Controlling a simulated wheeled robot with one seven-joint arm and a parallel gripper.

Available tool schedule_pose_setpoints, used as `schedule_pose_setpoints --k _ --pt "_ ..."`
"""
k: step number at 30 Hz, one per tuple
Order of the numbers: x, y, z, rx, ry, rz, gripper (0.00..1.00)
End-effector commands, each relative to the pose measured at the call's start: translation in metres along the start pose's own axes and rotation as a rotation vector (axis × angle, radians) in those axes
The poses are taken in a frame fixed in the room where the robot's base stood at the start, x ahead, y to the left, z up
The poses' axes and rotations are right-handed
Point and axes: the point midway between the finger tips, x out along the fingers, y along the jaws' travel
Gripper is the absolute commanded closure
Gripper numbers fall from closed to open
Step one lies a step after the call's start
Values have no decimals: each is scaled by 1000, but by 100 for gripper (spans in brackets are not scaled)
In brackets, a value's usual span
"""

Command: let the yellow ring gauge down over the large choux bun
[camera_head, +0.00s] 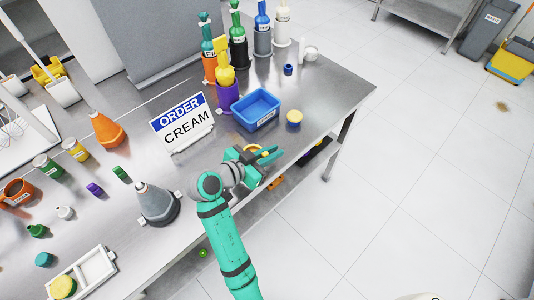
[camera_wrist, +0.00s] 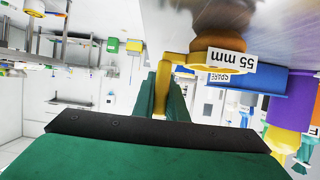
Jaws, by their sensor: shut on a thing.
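The yellow ring gauge (camera_wrist: 200,60) carries a "55 mm" label in the wrist view, which is upside down. My gripper (camera_wrist: 166,92) is shut on its handle. In the head view my gripper (camera_head: 262,156) is over the table's front edge area, and a yellow bit of the gauge shows at its tips. The brown choux bun (camera_wrist: 232,42) stands on the metal table right at the ring. The ring is level with the bun's upper part, and the bun shows between ring and table. I cannot tell whether they touch. The head view does not show the bun clearly.
A blue bin (camera_head: 257,109) and a small yellow-topped pot (camera_head: 294,117) stand behind my gripper. A purple holder (camera_head: 228,97) and the "ORDER CREAM" sign (camera_head: 183,122) stand to the left. The steel table (camera_head: 335,92) has clear room at the right.

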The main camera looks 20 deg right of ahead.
Motion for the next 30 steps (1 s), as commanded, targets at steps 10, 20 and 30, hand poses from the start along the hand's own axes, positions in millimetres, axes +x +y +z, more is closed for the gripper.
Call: schedule_pose_setpoints --k 10,20,30 --pt "-1 0 -2 0 0 0 100" --pt "-4 0 -10 2 0 0 100" --pt "-7 0 -17 1 0 0 100"
